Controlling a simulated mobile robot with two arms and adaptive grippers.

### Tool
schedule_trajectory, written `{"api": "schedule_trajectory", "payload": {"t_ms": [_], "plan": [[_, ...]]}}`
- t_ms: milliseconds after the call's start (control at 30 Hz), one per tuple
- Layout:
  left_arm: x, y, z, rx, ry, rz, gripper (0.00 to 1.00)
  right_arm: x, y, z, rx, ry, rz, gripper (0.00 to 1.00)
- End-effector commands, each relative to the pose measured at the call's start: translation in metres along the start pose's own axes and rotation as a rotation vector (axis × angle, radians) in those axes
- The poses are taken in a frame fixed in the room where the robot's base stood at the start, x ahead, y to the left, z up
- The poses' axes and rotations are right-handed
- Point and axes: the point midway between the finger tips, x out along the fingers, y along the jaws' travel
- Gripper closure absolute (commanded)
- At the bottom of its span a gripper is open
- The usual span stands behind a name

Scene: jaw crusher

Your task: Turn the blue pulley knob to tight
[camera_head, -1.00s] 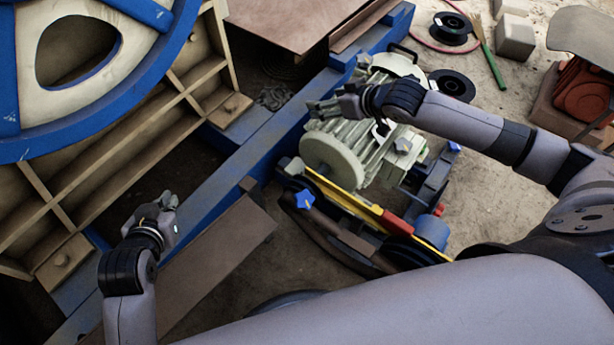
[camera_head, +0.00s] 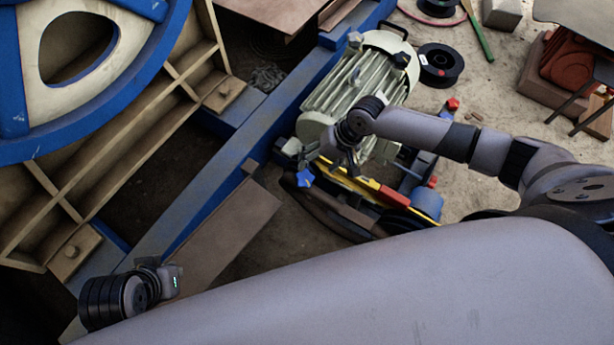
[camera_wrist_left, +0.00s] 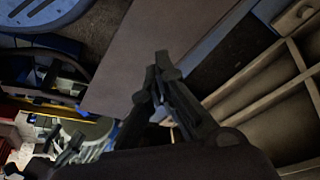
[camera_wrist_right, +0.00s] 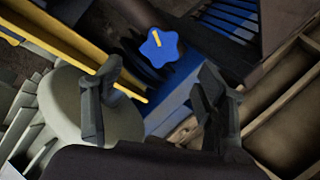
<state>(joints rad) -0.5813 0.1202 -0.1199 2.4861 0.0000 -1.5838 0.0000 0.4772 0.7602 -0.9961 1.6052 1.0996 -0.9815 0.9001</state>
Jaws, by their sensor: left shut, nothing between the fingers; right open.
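The blue star-shaped pulley knob (camera_head: 305,178) sits at the left end of the yellow guard, in front of the grey-green motor. In the right wrist view the knob (camera_wrist_right: 161,47) has a yellow mark on its face and lies beyond the fingertips, between them. My right gripper (camera_wrist_right: 158,95) is open and empty, apart from the knob; in the head view it hangs (camera_head: 350,160) over the motor's near end, right of the knob. My left gripper (camera_wrist_left: 165,75) is shut and empty; in the head view it is low at the left (camera_head: 172,280), well away from the knob.
The motor (camera_head: 355,90) stands on a blue frame beam (camera_head: 245,150). The yellow guard (camera_head: 350,180) with a red section runs right of the knob. A large blue-rimmed wheel (camera_head: 150,75) is at upper left. A brown plate (camera_head: 225,230) lies below the beam.

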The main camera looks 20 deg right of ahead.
Motion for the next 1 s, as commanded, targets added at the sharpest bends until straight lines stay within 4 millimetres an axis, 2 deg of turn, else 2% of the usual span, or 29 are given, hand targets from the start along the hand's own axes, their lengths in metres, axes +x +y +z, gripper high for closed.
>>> {"api": "schedule_trajectory", "payload": {"t_ms": [33,100,300,500,600,767,1000], "plan": [[0.009,0.000,0.003,0.000,-0.002,0.000,1.00,0.016,0.001,0.000,0.000,-0.001,-0.001,0.34],[0.014,0.001,0.003,0.000,0.005,0.000,1.00,0.030,0.001,0.000,0.000,0.000,-0.001,0.34],[0.018,0.006,-0.045,0.008,0.215,0.010,1.00,0.056,0.001,0.000,0.000,0.001,-0.001,0.34],[0.013,0.011,-0.080,0.012,0.375,0.019,1.00,0.070,0.000,-0.001,0.000,0.001,0.000,0.34],[0.011,0.012,-0.091,0.013,0.427,0.022,1.00,0.075,0.000,-0.001,0.000,0.002,-0.001,0.34],[0.008,0.013,-0.100,0.014,0.468,0.024,1.00,0.078,0.000,-0.001,-0.001,0.002,-0.001,0.34],[0.007,0.013,-0.101,0.014,0.472,0.024,1.00,0.078,0.000,0.000,-0.001,0.001,0.000,0.34]]}}
